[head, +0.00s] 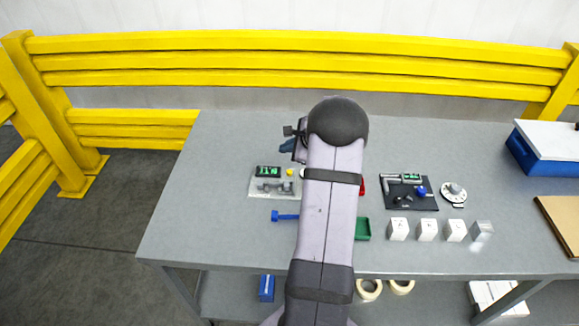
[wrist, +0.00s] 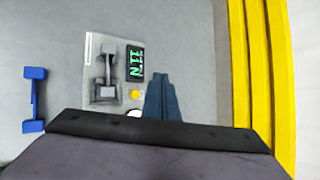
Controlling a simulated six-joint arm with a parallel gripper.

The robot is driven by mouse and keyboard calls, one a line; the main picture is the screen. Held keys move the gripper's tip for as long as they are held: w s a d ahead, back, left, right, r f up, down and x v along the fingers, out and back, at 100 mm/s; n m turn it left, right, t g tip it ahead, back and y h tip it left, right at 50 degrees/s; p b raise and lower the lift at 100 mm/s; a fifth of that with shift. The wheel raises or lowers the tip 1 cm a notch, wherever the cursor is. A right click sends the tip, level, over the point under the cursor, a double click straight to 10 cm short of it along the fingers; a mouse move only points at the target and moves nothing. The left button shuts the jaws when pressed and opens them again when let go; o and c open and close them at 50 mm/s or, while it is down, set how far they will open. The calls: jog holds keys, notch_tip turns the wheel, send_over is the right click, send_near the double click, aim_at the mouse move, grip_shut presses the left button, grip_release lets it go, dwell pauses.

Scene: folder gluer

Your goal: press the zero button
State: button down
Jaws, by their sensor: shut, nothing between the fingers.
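A pale plate (head: 256,190) lies on the bench left of my arm and carries a grey measuring fixture (head: 275,186). A black display (head: 268,171) with green characters sits on it, and a small round yellow button (head: 290,172) is beside the display. In the wrist view the yellow button (wrist: 135,94) shows just left of my gripper (wrist: 160,82). No label can be read, so I cannot confirm it is the zero button. My gripper (head: 287,147) is shut and empty, and its height above the bench is unclear. A white round part (wrist: 133,113) is partly hidden by my wrist.
A blue dumbbell-shaped piece (wrist: 34,100) lies apart from the plate. Right of my arm are a green tray (head: 363,229), a black mat (head: 410,205) with a caliper and blue part, a dial gauge (head: 453,193) and several blocks. A yellow rail (head: 300,60) stands behind the bench.

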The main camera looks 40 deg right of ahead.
jog(key=shift+s+d+r+m+h, duration=0.15)
jog(key=shift+d+m, duration=0.1)
jog(key=shift+d, duration=0.35)
jog(key=shift+s+d+r+m+h, duration=0.15)
jog(key=shift+d+m, duration=0.1)
jog(key=shift+d, duration=0.3)
jog(key=shift+w+f, duration=0.1)
jog(key=shift+f, duration=0.05)
jog(key=b, duration=0.6)
send_over(289, 172)
jog(key=s, duration=0.1)
jog(key=f, duration=0.7)
jog(key=shift+d+f, duration=0.2)
jog(key=shift+f, duration=0.2)
jog(key=shift+f+b, duration=0.3)
jog(key=shift+f, duration=0.15)
jog(key=shift+f, duration=0.2)
jog(key=shift+f+b, duration=0.25)
jog(key=shift+b, duration=0.35)
